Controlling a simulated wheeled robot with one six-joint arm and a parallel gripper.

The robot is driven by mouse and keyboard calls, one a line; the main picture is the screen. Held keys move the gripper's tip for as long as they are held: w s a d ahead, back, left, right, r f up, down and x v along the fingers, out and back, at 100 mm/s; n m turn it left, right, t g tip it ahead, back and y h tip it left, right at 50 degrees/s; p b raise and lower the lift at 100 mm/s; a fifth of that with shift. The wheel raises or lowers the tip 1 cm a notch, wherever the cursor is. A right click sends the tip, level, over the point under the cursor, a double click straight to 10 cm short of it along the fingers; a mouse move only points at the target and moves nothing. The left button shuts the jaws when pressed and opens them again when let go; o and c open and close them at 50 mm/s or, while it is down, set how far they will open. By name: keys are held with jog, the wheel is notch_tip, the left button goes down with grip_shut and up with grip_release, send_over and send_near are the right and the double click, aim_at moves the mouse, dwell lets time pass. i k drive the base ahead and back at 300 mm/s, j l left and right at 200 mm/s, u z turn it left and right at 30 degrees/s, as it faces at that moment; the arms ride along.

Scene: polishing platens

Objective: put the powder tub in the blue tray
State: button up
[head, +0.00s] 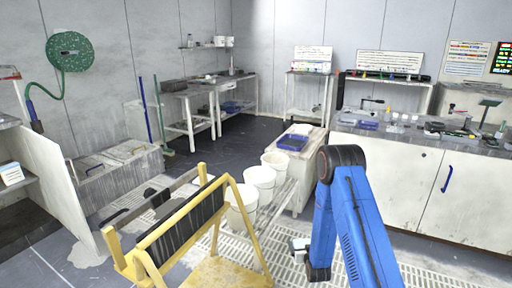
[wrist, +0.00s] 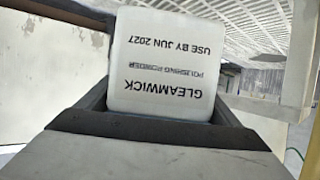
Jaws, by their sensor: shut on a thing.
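The powder tub (wrist: 165,60) is white, with a label reading GLEAMWICK polishing powder, upside down in the wrist view. My gripper (wrist: 162,108) is shut on it, with a dark jaw on each side. In the head view, a small pale piece (head: 299,243) shows beside my blue arm, low over the floor grating; I cannot tell if it is tub or gripper. A blue tray (head: 293,142) lies on the white-topped bench beyond my arm, well away from my gripper.
White buckets (head: 260,180) stand in a row left of my arm. A yellow frame (head: 190,230) stands at the front left. The long right counter (head: 400,150) holds several small items and another blue container (head: 367,125). Floor grating (head: 440,275) is open at the right.

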aim_at(293, 142)
jog(key=i+l, duration=1)
jog(key=i+j, duration=0.05)
